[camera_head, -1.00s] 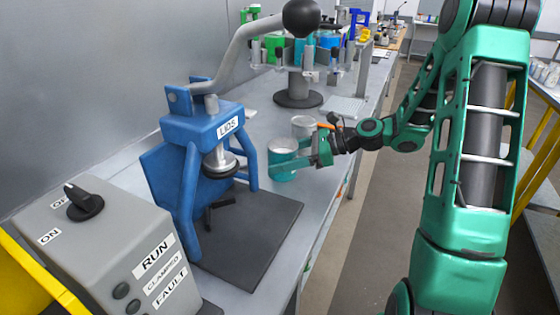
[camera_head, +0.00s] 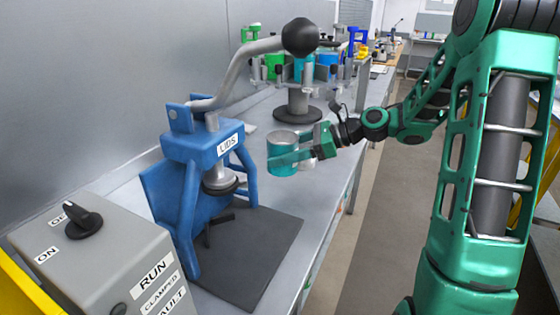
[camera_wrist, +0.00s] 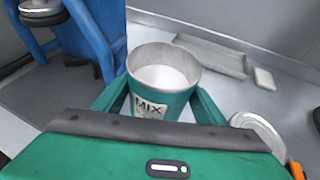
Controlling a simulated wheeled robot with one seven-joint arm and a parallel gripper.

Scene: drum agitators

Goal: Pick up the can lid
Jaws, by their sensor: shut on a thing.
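My gripper (camera_head: 296,159) is shut on a teal can (camera_head: 280,158) above the bench, right of the blue press. In the wrist view the can (camera_wrist: 160,100) is upright and open, with a "MIX" label and pale contents; green fingers are on both sides of it. A round silver disc (camera_wrist: 258,130), which looks like the can lid, is to the right of the can in the wrist view. The gripper body covers its lower part. I cannot make it out in the head view, where the can and gripper block that area.
The blue press (camera_head: 205,145) marked "LIDS" stands left on a dark mat (camera_head: 265,250). A grey control box (camera_head: 95,250) is at the front left. A round-based rack (camera_head: 297,115) stands behind. A shallow tray (camera_wrist: 200,55) is on the bench.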

